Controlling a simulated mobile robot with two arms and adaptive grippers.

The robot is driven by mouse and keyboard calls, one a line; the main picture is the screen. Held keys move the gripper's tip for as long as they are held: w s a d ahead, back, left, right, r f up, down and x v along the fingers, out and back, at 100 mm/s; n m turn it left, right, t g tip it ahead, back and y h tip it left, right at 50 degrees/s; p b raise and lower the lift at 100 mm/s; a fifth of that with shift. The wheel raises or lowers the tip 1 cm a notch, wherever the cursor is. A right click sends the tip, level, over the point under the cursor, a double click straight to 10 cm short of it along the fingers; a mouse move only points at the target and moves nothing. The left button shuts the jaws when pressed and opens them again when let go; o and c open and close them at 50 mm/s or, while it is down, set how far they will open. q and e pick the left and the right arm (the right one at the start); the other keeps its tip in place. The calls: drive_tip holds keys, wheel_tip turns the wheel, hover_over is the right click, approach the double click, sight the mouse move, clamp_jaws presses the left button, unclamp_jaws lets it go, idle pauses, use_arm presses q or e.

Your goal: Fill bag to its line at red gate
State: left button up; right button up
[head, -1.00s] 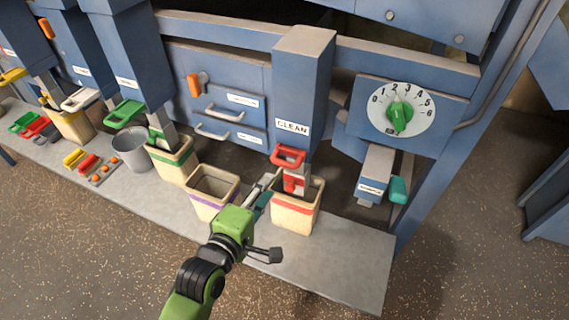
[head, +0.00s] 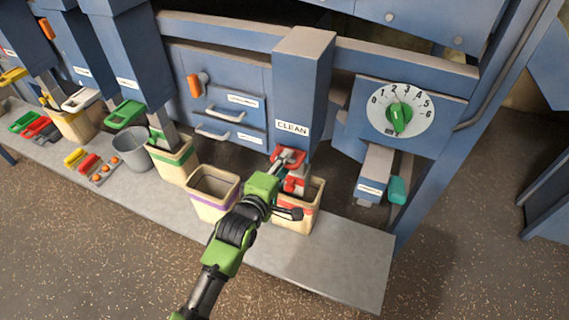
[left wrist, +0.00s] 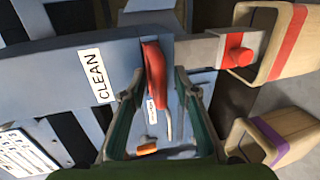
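The red gate handle (head: 290,153) is at the foot of the blue chute marked CLEAN (head: 300,85). A cream bag with a red band (head: 290,222) stands below it on the bench, partly hidden by my left gripper. My left gripper (head: 287,167) is at the red handle. In the left wrist view its two fingers (left wrist: 163,105) are apart, with the red handle (left wrist: 156,75) between them; I cannot tell contact. The red-banded bag (left wrist: 293,45) also shows there at the upper right. How full it is cannot be seen. My right gripper is not in view.
A purple-banded bag (head: 212,208) and a green-banded bag (head: 173,176) stand to the left, with a grey bucket (head: 132,150). A dial (head: 400,107) with a green pointer is at right. The bench's right end (head: 350,262) is clear.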

use_arm(q)
clamp_jaws()
drive_tip(key=p+v, duration=0.2)
drive_tip(key=v, duration=0.1)
drive_tip(key=shift+s+a+f, duration=0.2)
drive_tip(key=shift+s+f, duration=0.15)
drive_tip(key=shift+f, duration=0.05)
unclamp_jaws()
drive_tip(key=v, duration=1.2)
